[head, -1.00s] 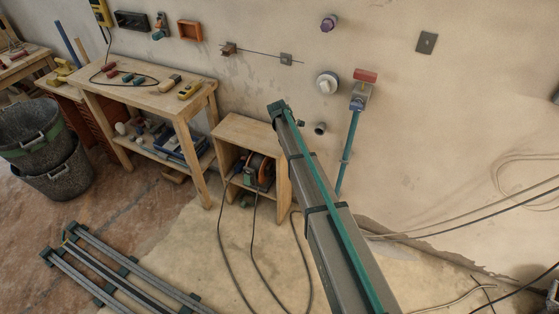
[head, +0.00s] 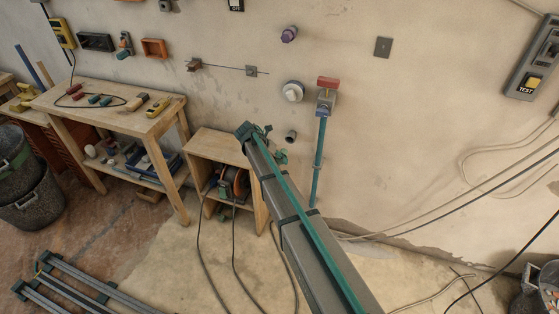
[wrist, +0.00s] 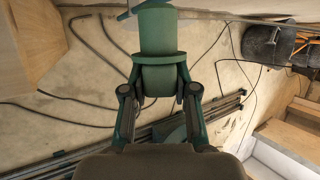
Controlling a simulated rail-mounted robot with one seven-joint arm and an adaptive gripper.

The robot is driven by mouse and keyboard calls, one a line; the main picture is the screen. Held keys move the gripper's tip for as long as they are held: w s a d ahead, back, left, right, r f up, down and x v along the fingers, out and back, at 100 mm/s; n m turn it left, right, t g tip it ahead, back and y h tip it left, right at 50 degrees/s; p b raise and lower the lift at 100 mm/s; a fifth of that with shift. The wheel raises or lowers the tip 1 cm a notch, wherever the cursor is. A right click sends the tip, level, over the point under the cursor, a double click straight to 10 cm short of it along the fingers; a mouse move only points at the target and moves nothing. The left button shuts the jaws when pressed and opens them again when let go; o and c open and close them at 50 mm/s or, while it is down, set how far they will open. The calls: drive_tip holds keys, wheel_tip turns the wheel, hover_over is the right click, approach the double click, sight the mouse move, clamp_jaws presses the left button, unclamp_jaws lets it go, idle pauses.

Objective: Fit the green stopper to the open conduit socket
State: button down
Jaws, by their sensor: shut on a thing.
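The green stopper (wrist: 157,40) fills the upper middle of the wrist view, a cylinder with a wider collar. My gripper (wrist: 158,90) is shut on its lower part, one finger on each side. In the head view, green parts (head: 281,157) show beside the end of my arm; I cannot tell stopper from fingers there. A short grey conduit stub with a dark open end (head: 291,136) sticks out of the wall, just right of and above those green parts. It looks like the open socket. The stopper appears apart from the wall.
A white round fitting (head: 292,91) and a purple-capped stub (head: 289,34) are on the wall above. A wooden shelf unit (head: 215,145) and workbench (head: 120,115) stand left.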

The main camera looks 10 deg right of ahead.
sight(284, 150)
drive_tip(key=shift+r, duration=0.15)
drive_tip(key=shift+w+d+p, duration=0.45)
drive_tip(key=shift+w+p, duration=0.05)
drive_tip(key=shift+w, duration=0.4)
drive_tip(key=shift+w+d+p, duration=0.4)
drive_tip(key=shift+w+p, duration=0.1)
drive_tip(key=shift+w, duration=0.35)
drive_tip(key=shift+w+d+p, duration=0.3)
drive_tip(key=shift+w+d, duration=0.15)
drive_tip(key=shift+w, duration=0.25)
drive_tip(key=c, duration=1.6)
unclamp_jaws()
drive_tip(key=shift+c, duration=0.2)
clamp_jaws()
drive_tip(key=shift+p, duration=0.85)
drive_tip(key=shift+w+d, duration=0.1)
drive_tip(key=shift+w, duration=0.15)
